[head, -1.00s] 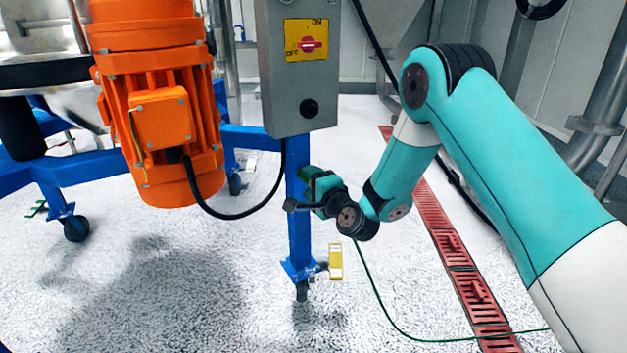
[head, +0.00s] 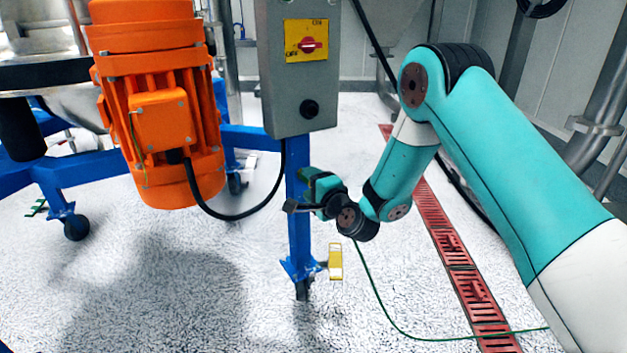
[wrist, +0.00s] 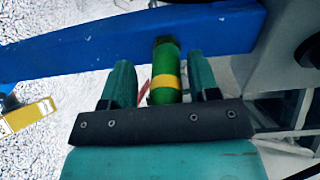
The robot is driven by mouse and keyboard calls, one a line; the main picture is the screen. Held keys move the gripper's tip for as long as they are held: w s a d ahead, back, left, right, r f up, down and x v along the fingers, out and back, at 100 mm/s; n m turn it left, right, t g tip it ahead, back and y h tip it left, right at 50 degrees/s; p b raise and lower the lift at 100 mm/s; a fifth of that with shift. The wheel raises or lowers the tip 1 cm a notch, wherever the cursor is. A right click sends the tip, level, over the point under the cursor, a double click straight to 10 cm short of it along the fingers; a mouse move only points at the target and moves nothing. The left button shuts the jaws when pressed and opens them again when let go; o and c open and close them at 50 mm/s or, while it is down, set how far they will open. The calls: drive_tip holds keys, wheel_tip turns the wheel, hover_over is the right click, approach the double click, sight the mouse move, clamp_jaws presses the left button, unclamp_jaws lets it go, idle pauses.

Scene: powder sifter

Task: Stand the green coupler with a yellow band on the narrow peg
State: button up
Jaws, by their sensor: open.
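In the wrist view the green coupler (wrist: 165,68) with its yellow band shows between the two teal fingers of my gripper (wrist: 163,82). The fingers are apart, with a visible gap on each side of the coupler. Its upper part overlaps the blue beam in the picture; I cannot tell whether it touches anything there. In the head view my gripper (head: 308,192) is in front of the blue post, below the grey switch box. I cannot make out the coupler clearly there. The narrow peg cannot be made out in either view.
The grey switch box (head: 298,75) hangs above my gripper. The orange motor (head: 160,115) and its black cable are to the left. A red floor grate (head: 450,250) runs at right.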

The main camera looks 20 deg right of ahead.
drive_tip(key=shift+w+a+r+t, duration=0.15)
drive_tip(key=shift+w+r, duration=0.15)
drive_tip(key=shift+r, duration=0.2)
drive_tip(key=shift+w+a+r+t, duration=0.15)
drive_tip(key=shift+w+r, duration=0.15)
drive_tip(key=shift+r, duration=0.2)
clamp_jaws()
drive_tip(key=shift+s+d+f+b, duration=0.2)
drive_tip(key=shift+s+b, duration=0.15)
drive_tip(key=shift+b, duration=0.45)
drive_tip(key=shift+s+d+b, duration=0.3)
drive_tip(key=shift+s+b, duration=0.05)
drive_tip(key=shift+b, duration=0.4)
drive_tip(key=shift+s+d+b, duration=0.1)
drive_tip(key=shift+s+b, duration=0.15)
drive_tip(key=shift+b, duration=0.1)
drive_tip(key=shift+s+d+r+b, duration=0.1)
drive_tip(key=shift+s+b, duration=0.35)
drive_tip(key=shift+b, duration=0.05)
drive_tip(key=shift+s+d+f+b, duration=0.1)
drive_tip(key=shift+s+f+b, duration=0.05)
drive_tip(key=shift+s+b, duration=0.4)
drive_tip(key=shift+s+d+f+b, duration=0.15)
drive_tip(key=shift+s+b, duration=0.25)
drive_tip(key=shift+b, duration=0.25)
drive_tip(key=shift+s+b, duration=0.55)
drive_tip(key=shift+b, duration=0.1)
